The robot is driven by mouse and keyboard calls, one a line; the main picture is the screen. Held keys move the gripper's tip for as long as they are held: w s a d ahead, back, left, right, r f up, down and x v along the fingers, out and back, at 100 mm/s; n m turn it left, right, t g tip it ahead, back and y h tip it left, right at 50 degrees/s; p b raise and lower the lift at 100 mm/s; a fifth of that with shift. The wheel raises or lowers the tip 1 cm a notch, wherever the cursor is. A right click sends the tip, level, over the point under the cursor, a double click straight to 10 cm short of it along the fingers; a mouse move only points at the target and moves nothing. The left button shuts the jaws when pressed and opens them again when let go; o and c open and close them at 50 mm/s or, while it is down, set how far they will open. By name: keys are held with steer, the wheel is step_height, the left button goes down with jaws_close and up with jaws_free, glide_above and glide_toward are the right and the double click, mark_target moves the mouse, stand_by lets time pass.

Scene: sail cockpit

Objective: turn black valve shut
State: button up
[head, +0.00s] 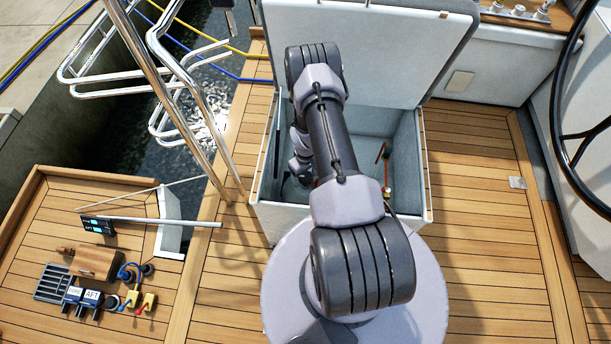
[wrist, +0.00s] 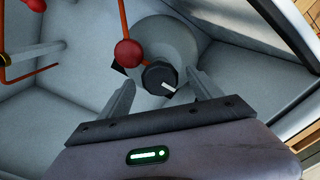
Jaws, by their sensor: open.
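In the wrist view a black round valve knob (wrist: 160,78) with a white pointer mark sits in front of a grey rounded body (wrist: 165,43) inside the locker. My gripper (wrist: 158,88) is open, with one grey finger to the left of the knob and one to the right. The knob lies between or just beyond the fingertips; I cannot tell the depth. No contact shows. In the head view my arm hides the knob and most of my gripper.
A red ball-ended lever (wrist: 129,53) stands close to the knob's upper left. Another red handle (wrist: 37,5) is at the upper left. The locker (head: 405,160) has pale walls close around my arm, and its lid (head: 365,45) stands raised behind. Wooden deck (head: 480,190) lies right.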

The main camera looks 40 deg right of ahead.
steer(key=shift+c, duration=0.4)
steer(key=c, duration=1.3)
